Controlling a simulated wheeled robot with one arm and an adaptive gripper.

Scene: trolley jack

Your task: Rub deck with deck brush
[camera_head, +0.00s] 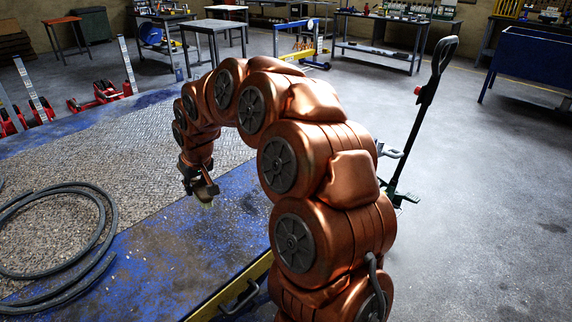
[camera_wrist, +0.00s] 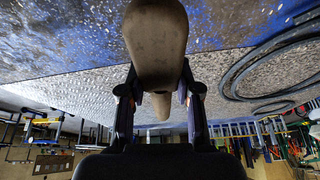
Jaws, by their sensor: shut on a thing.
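The deck (camera_head: 165,250) is a large low platform with worn blue edges and a grey tread-plate middle. It also fills the upper part of the wrist view (camera_wrist: 230,75), which appears upside down. My gripper (camera_head: 194,178) points down over the deck's right blue border. The deck brush (camera_head: 206,192) shows as a small tan piece below it. In the wrist view, my gripper's two dark fingers (camera_wrist: 160,100) are shut on the brush's smooth tan-brown body (camera_wrist: 157,45). Its bristles are hidden, and I cannot tell whether it touches the deck.
A coiled dark hose (camera_head: 95,240) lies on the deck's left part. The deck's front edge has a yellow strip (camera_head: 235,285). A pallet jack with a tall black handle (camera_head: 425,95) stands right. Red jacks (camera_head: 100,95) stand behind. Open floor (camera_head: 480,220) lies right.

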